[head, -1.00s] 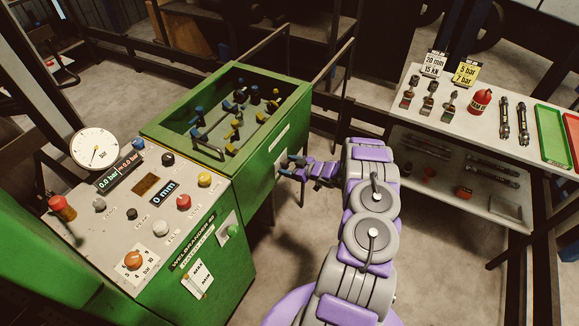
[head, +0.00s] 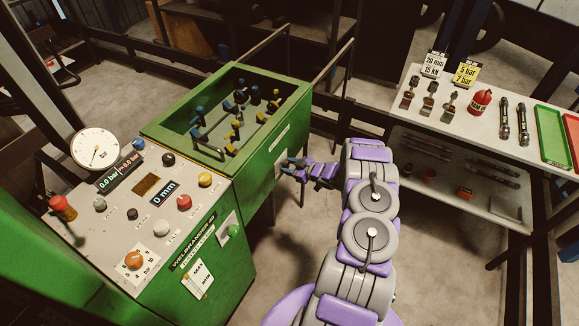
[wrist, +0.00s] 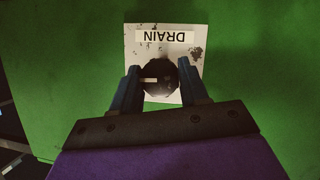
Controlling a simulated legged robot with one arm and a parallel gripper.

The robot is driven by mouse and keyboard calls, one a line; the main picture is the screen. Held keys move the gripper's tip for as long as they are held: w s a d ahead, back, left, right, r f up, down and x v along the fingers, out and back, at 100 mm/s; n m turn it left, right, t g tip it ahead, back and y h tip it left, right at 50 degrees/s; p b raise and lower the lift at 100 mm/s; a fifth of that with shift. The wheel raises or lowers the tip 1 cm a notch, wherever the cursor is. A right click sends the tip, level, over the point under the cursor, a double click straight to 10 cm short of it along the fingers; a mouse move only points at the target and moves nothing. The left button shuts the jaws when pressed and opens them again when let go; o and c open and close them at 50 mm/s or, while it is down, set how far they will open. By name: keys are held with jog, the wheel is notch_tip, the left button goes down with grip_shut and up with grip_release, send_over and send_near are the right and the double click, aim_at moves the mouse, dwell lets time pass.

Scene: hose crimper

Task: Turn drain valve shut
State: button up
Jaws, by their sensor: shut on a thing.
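The drain valve is a round black knob (wrist: 160,77) with a pale mark on its face. It sits on a white plate (wrist: 188,50) labelled DRAIN, which appears upside down in the wrist view. The mark lies roughly level in that view. My gripper (wrist: 160,84) is shut on the knob, with one blue finger on each side. In the head view my gripper (head: 287,164) is at the right side of the green machine (head: 262,170). The knob cannot be made out there.
The control panel (head: 140,205) with a pressure gauge (head: 95,149) and several knobs stands at the left.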

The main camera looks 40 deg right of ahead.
jog(key=n+t+h+p, duration=0.1)
jog(key=n, duration=0.1)
jog(key=n+t+h+p, duration=0.1)
jog(key=n, duration=0.1)
jog(key=shift+a, duration=0.1)
jog(key=n+h+p, duration=0.1)
jog(key=n+p, duration=0.1)
jog(key=shift+s+n+t, duration=0.1)
jog(key=shift+n+t, duration=0.2)
jog(key=shift+t, duration=0.1)
jog(key=n+t+p, duration=0.1)
jog(key=n+p, duration=0.1)
jog(key=p, duration=0.1)
jog(key=shift+a+f, duration=0.1)
jog(key=shift+f, duration=0.05)
jog(key=shift+f+n+t+h, duration=0.15)
jog(key=shift+n+t, duration=0.1)
jog(key=shift+n, duration=0.35)
jog(key=shift+f+n+t+h, duration=0.15)
jog(key=shift+n+t, duration=0.1)
jog(key=shift+n, duration=0.35)
jog(key=shift+n+t+b, duration=0.6)
jog(key=shift+n+b, duration=0.7)
jog(key=shift+n, duration=0.2)
jog(key=o, duration=0.8)
jog(key=shift+c, duration=0.2)
jog(key=shift+o, duration=1.4)
jog(key=shift+r, duration=0.1)
